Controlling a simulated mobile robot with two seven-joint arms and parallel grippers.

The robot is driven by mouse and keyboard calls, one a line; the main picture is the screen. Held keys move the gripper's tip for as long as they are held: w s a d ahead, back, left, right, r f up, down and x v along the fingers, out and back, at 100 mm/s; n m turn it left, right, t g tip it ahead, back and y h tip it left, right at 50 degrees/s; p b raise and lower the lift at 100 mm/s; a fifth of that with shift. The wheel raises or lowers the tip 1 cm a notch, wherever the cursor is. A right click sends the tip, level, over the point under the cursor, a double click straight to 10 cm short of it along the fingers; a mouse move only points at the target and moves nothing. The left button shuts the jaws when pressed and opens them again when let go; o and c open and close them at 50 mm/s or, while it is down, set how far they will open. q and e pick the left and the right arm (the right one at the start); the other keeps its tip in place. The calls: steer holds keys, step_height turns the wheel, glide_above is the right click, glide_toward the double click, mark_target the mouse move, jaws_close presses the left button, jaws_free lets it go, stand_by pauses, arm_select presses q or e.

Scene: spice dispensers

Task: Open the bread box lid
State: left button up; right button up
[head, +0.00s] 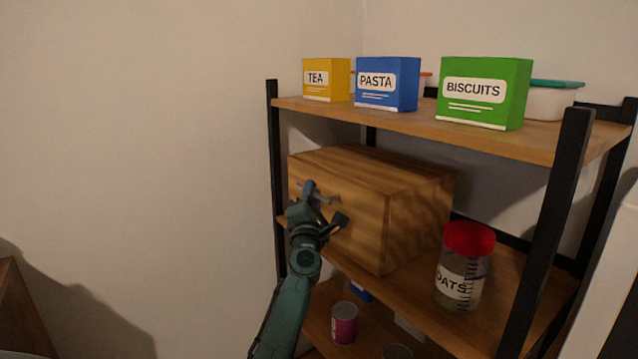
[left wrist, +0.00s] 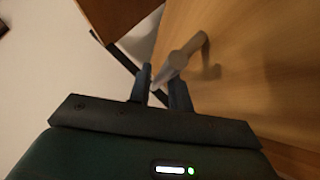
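The bread box (head: 420,215) is a brown wooden box on the middle shelf. Its lid front (head: 365,215) faces left and looks closed. A grey bar handle (head: 327,199) stands out from this front; it also shows in the left wrist view (left wrist: 188,53). My left gripper (head: 312,192) is at the handle, partly covering it in the head view. In the left wrist view, its two fingers (left wrist: 160,82) are close together, one on each side of the handle's end, and look shut on it. My right gripper is not in view.
A jar of oats with a red lid (head: 468,240) stands right of the box. Tea (head: 327,90), pasta (head: 390,95) and biscuits (head: 480,105) boxes sit on the top shelf. A black shelf post (head: 545,230) is at the right. Room left of the shelf is free.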

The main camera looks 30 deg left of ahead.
arm_select(q)
steer(key=shift+w+a+r, duration=0.15)
steer(key=shift+w, duration=0.15)
steer(key=shift+s, duration=0.1)
steer(key=shift+c, duration=0.3)
jaws_close()
